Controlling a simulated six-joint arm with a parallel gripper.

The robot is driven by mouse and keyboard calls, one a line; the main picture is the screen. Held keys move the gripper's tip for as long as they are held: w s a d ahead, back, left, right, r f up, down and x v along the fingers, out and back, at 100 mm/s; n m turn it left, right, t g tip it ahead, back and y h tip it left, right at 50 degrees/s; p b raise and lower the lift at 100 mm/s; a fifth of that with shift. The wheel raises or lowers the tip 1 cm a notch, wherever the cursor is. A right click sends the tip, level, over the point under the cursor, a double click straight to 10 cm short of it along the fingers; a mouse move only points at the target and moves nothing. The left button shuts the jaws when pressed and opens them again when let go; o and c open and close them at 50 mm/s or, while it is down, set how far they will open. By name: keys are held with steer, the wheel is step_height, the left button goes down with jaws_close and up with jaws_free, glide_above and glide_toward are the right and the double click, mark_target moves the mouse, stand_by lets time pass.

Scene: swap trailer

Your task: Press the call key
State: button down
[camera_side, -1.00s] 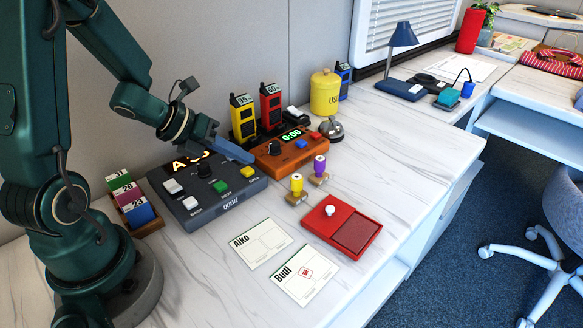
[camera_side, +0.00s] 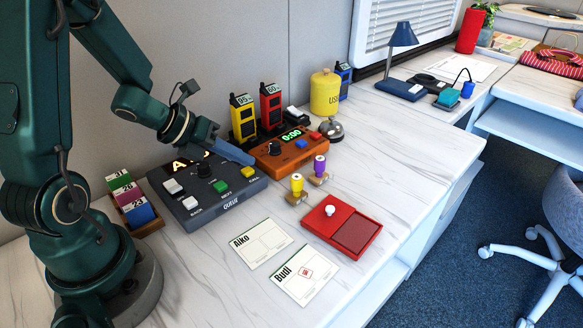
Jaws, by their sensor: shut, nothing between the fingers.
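The dark grey queue box (camera_side: 228,200) sits on the marble desk, with a lit display that my gripper partly hides. On its front are a white key marked back (camera_side: 190,203), a green key marked next (camera_side: 220,187) and a yellow key (camera_side: 248,172) at the right end, whose label is too small to read surely. My gripper (camera_side: 250,160) is shut and empty. Its blue fingers point down to the right, just above and behind the yellow key. I cannot tell whether they touch anything.
An orange timer box (camera_side: 285,158) reading 0:00 stands right beside the queue box. Yellow (camera_side: 243,122) and red (camera_side: 270,105) radios stand behind. Two stamps, a red ink pad (camera_side: 358,232) and two cards (camera_side: 304,274) lie in front. Card rack (camera_side: 152,227) at left.

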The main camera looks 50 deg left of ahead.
steer(key=shift+f, duration=0.75)
stand_by(0.6)
steer(key=shift+r, duration=1)
step_height(320, 180, up, 5)
stand_by(0.6)
stand_by(0.5)
